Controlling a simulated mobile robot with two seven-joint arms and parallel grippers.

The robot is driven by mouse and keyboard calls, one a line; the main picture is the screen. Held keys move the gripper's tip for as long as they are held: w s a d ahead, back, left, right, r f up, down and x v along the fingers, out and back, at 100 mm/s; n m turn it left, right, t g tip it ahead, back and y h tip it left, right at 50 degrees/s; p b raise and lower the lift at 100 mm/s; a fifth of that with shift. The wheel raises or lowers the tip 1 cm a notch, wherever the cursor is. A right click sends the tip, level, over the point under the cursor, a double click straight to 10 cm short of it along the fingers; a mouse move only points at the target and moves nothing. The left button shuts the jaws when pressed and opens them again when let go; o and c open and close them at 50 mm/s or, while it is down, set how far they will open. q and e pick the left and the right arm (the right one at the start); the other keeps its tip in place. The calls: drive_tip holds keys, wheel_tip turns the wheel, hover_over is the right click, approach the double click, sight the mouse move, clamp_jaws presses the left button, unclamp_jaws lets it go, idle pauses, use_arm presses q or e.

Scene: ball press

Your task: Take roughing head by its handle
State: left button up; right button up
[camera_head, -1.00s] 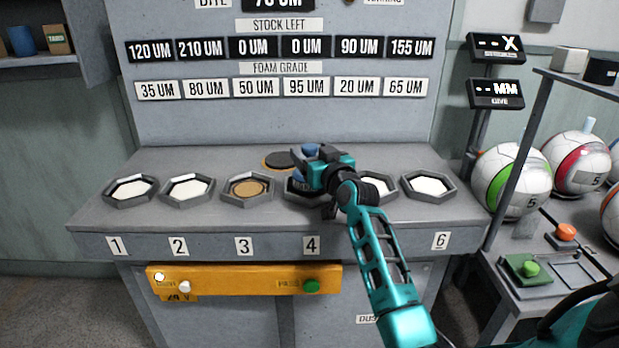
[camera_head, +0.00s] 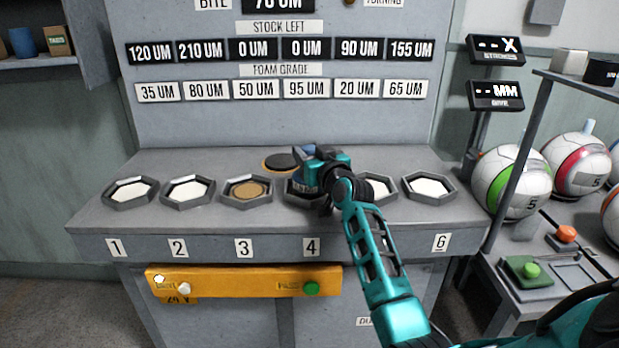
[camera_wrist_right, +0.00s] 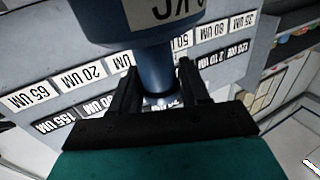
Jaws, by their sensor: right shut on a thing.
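My right gripper (camera_head: 320,168) is over the hexagonal tray marked 4 and is shut on a blue piece (camera_head: 303,151), which I take to be the roughing head by its handle. In the right wrist view the blue roughing head (camera_wrist_right: 154,62) sits between the two black fingers of the right gripper (camera_wrist_right: 162,92). It is a wide blue cylinder with a narrower neck and a partly visible pale label. The gripper hides much of tray 4 and the lower part of the head. My left gripper is out of view.
Hexagonal trays stand along the grey bench (camera_head: 150,216); tray 3 (camera_head: 247,190) holds a tan disc, and others hold white. A dark disc (camera_head: 281,161) lies behind. A yellow button bar (camera_head: 235,284) is on the front. Balls (camera_head: 513,178) stand on the right.

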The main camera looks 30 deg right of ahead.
clamp_jaws()
drive_tip(key=shift+r, duration=0.25)
drive_tip(key=shift+r, duration=0.1)
